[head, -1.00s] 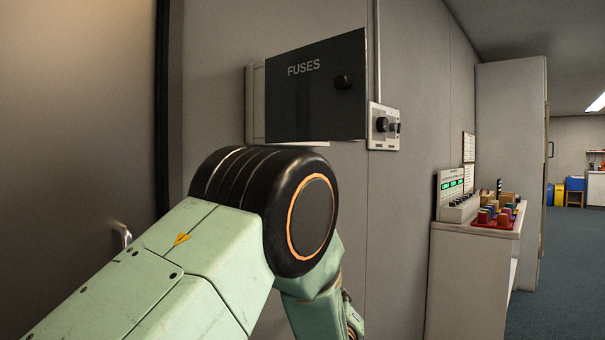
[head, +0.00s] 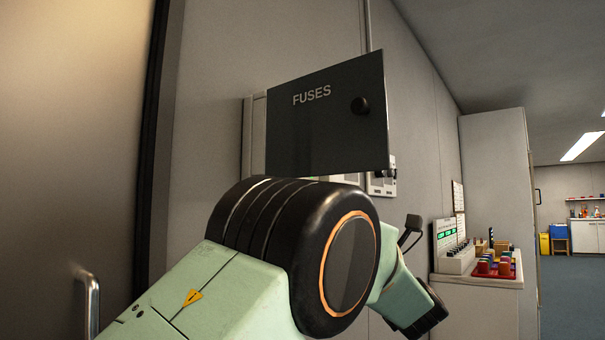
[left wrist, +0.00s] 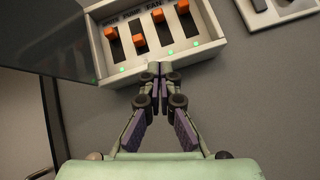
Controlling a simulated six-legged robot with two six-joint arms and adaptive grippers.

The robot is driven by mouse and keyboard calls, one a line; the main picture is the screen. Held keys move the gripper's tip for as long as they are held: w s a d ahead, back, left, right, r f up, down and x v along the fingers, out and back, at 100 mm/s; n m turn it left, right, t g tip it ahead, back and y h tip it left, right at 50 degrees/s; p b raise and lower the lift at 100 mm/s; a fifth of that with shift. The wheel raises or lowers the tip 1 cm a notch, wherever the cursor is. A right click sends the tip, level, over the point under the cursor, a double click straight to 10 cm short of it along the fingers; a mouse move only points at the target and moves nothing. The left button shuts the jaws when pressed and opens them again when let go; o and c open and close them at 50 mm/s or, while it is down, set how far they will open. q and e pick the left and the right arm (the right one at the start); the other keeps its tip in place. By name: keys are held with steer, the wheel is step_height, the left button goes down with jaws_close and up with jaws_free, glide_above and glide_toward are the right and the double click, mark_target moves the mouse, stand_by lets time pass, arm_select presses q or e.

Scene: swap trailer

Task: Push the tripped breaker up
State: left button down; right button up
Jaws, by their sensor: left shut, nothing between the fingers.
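In the left wrist view, the open fuse box (left wrist: 95,38) holds a row of orange breaker levers. The second lever from the left (left wrist: 139,41) sits lower than its neighbours, such as the third lever (left wrist: 158,15). Green lamps show below the row. My left gripper (left wrist: 160,69) is shut and empty, its tips at the box's lower edge, below the levers; contact cannot be told. In the head view, the dark FUSES door (head: 325,118) stands open and hides the levers. My left arm crosses in front; its gripper is hidden there. My right gripper is not in view.
The open door (left wrist: 48,30) also fills the upper left of the left wrist view. A switch plate (left wrist: 270,8) is on the wall right of the box. In the head view, a cabinet (head: 480,307) with coloured items stands right. A door handle (head: 92,305) is at left.

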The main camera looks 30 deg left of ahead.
arm_select(q)
steer(key=s+a+r+n+g, duration=0.1)
steer(key=a+r+n+g, duration=0.3)
steer(key=a+r+n, duration=0.2)
steer(key=shift+s+a+r+y+b, duration=0.3)
steer(key=shift+a+r+b, duration=0.15)
steer(key=shift+a+r, duration=0.25)
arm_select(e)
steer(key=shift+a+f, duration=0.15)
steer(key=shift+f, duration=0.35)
arm_select(q)
steer(key=shift+n, duration=0.3)
